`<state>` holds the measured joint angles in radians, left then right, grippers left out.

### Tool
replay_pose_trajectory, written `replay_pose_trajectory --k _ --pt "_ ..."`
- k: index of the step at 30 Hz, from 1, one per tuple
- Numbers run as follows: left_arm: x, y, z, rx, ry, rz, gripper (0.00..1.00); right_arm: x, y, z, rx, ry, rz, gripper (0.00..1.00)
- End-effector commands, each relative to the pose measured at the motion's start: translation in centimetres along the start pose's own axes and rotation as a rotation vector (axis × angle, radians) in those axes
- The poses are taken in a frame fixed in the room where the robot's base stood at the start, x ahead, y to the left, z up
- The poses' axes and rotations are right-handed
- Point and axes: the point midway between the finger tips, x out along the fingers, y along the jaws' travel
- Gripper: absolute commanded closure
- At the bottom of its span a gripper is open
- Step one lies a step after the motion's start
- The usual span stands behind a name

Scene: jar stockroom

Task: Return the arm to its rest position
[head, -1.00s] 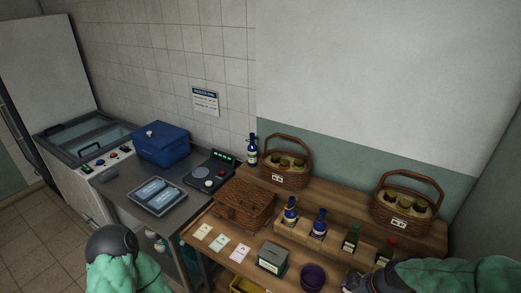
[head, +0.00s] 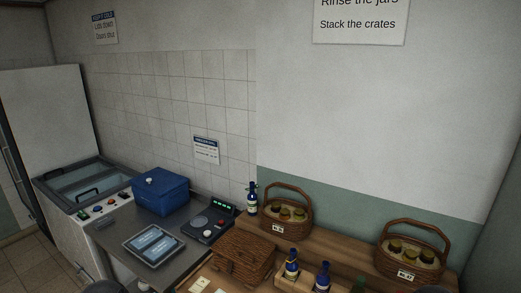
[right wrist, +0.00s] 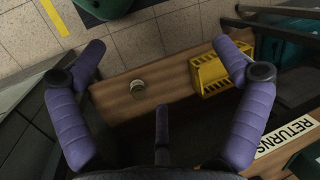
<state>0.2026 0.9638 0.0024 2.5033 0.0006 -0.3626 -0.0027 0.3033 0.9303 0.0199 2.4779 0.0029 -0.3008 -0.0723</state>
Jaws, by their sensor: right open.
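My right gripper (right wrist: 160,55) is in the right wrist view, with its purple padded fingers spread wide and nothing between them. I cannot tell how far below the fingers these are. In the head view only dark rounded bits of my arms show at the bottom edge. My left gripper is out of view.
The wooden table carries a wicker hamper (head: 241,255), two jar baskets (head: 285,213) (head: 409,250) and blue bottles (head: 291,264). A RETURNS sign (right wrist: 287,135) shows in the wrist view.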

Motion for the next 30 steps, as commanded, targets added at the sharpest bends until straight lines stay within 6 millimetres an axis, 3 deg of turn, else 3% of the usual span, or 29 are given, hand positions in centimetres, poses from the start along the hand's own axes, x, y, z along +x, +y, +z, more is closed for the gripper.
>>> replay_pose_trajectory --k 4,21,30 --pt "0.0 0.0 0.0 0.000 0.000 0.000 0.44 1.6 -0.3 2.0 0.068 -0.019 -0.002 0.02" --pt "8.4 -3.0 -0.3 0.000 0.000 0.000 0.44 9.1 0.7 0.0 -0.015 0.014 -0.002 0.02" --pt "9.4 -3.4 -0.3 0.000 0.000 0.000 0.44 9.9 0.7 -0.2 -0.029 0.019 -0.002 0.02"
